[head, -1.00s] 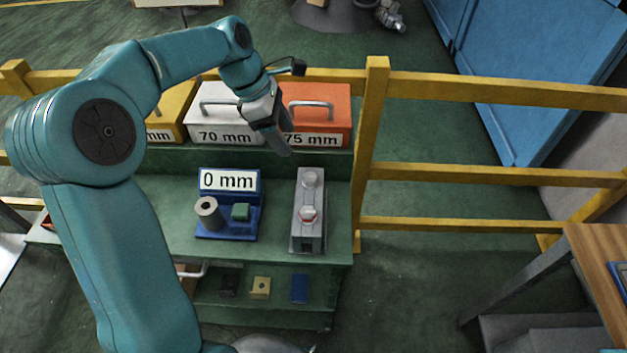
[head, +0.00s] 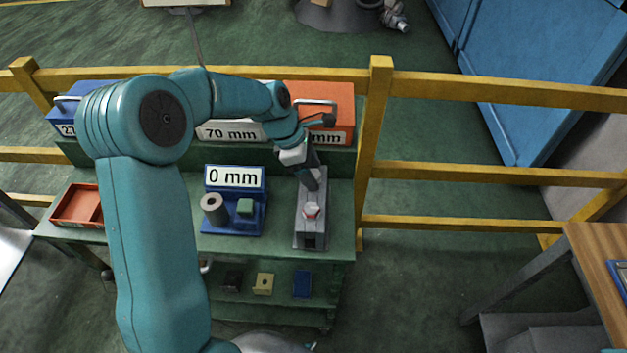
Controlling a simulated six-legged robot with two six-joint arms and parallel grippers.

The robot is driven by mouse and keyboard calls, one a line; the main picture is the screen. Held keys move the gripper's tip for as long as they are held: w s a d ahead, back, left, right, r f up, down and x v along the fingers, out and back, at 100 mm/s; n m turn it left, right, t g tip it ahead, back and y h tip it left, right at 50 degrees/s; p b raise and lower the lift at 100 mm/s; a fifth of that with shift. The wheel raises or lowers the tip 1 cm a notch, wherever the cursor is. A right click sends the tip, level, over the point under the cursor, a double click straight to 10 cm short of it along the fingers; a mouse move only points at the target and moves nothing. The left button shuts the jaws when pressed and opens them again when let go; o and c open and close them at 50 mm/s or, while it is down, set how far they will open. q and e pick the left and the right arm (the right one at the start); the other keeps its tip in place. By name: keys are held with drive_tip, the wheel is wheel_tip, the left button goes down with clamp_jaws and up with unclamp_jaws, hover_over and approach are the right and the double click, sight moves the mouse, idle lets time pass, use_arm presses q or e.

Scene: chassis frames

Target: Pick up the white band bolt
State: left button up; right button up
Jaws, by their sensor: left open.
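A grey metal block (head: 310,232) lies lengthwise on the right part of the green bench top. The pale bolt at the block's far end, which may be the white band bolt, is hidden behind my left gripper now. My left gripper (head: 313,182) is open and points down over the far end of the block. I cannot tell whether its fingers are around the pale bolt or above it. My right gripper is not in view.
A blue stand (head: 234,229) marked 0 mm holds a grey cylinder and a green block left of the grey block. White (head: 228,133) and orange (head: 324,95) cases stand behind. A red tray (head: 77,206) is at left. A yellow railing (head: 480,174) runs right.

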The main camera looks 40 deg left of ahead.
use_arm(q)
drive_tip(key=shift+s+r, duration=0.1)
drive_tip(key=shift+c, duration=0.3)
clamp_jaws()
